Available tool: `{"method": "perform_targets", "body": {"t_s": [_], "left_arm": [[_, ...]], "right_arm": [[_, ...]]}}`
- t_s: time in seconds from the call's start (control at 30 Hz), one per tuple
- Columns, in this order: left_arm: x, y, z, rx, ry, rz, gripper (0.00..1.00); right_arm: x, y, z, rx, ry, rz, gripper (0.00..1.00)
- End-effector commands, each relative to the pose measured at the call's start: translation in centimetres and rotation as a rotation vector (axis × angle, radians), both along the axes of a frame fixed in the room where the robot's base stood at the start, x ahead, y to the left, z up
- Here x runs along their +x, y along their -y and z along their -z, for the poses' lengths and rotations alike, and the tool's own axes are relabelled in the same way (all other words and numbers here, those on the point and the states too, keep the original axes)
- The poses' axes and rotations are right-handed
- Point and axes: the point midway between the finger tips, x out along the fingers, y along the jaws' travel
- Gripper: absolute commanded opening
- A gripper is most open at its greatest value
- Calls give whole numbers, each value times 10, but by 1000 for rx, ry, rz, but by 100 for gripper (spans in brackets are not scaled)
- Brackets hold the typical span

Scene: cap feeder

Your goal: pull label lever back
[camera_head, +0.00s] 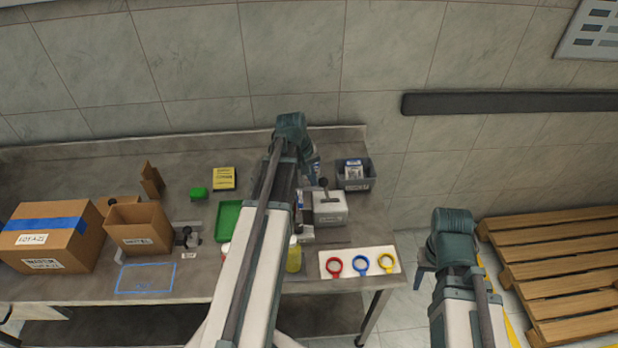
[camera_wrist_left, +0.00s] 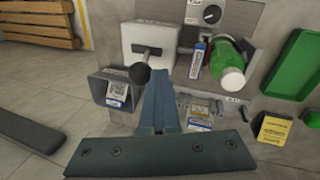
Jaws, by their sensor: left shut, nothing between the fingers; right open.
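The label lever is a dark rod with a round black knob (camera_wrist_left: 139,73), standing out from a white box (camera_wrist_left: 166,42). In the head view the box (camera_head: 330,209) stands near the right end of the bench, with the knob (camera_head: 323,182) above it. My left gripper (camera_wrist_left: 161,78) is shut and empty. Its fingertips are close beside the knob, on its right in the left wrist view; whether they touch I cannot tell. In the head view my left arm hides much of this area. My right gripper (camera_head: 424,280) is open beyond the bench's right end, partly hidden by its own arm.
A grey bin (camera_head: 356,184) with packets stands behind the box. A white board (camera_head: 343,272) holds red, blue and yellow rings in front. A green bottle (camera_wrist_left: 228,62), green tray (camera_wrist_left: 298,65) and yellow box (camera_head: 222,178) are nearby. Cardboard boxes (camera_head: 88,253) stand left.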

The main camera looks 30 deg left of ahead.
Motion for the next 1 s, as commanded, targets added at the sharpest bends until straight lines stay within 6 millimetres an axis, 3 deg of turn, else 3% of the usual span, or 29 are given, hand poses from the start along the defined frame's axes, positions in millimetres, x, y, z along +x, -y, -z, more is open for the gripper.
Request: {"method": "perform_targets", "body": {"t_s": [0.2, 0.53, 1.0], "left_arm": [[16, 22, -11, 116, -79, 9, 0], [36, 50, -11, 311, -208, 7, 0], [47, 69, -10, 337, -224, 3, 0]], "right_arm": [[0, 0, -16, 1, 0, 3, 50], [0, 0, -17, 1, 0, 4, 50], [0, 0, -15, 1, 0, 3, 50]]}}
